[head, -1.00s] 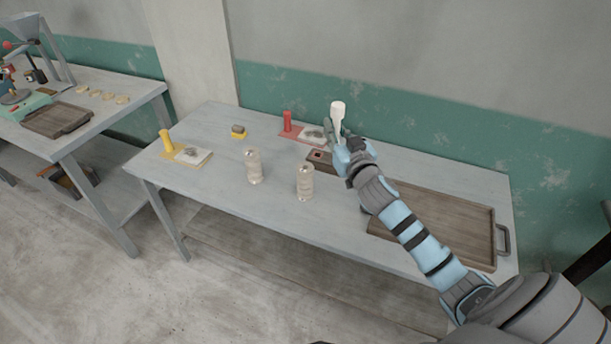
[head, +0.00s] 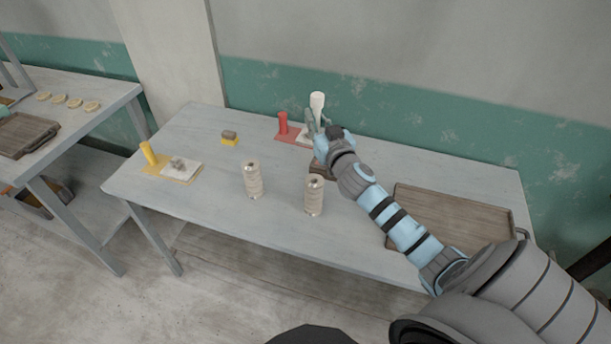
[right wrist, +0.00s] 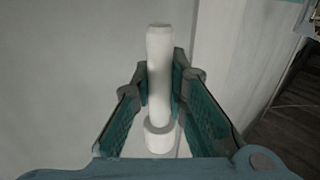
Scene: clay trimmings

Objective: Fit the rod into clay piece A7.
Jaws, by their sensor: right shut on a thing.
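My right gripper (head: 318,135) is shut on a white rod (head: 317,102), held upright above the back of the table. In the right wrist view the rod (right wrist: 160,70) stands between the two green-padded fingers (right wrist: 158,95), with a wider round collar at one end. Two pale ribbed cylinders (head: 252,181) (head: 314,196) stand upright on the table, in front of the gripper and apart from the rod. Each has a dark hole in its top. No A7 label is readable, so I cannot tell which piece it is. My left gripper is out of view.
A red board with a red peg (head: 283,123) lies beside the gripper, partly hidden. A yellow board with a yellow peg (head: 148,153) is at the left. A yellow-and-grey block (head: 229,138) sits behind. A wooden tray (head: 455,212) fills the right; the front middle is clear.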

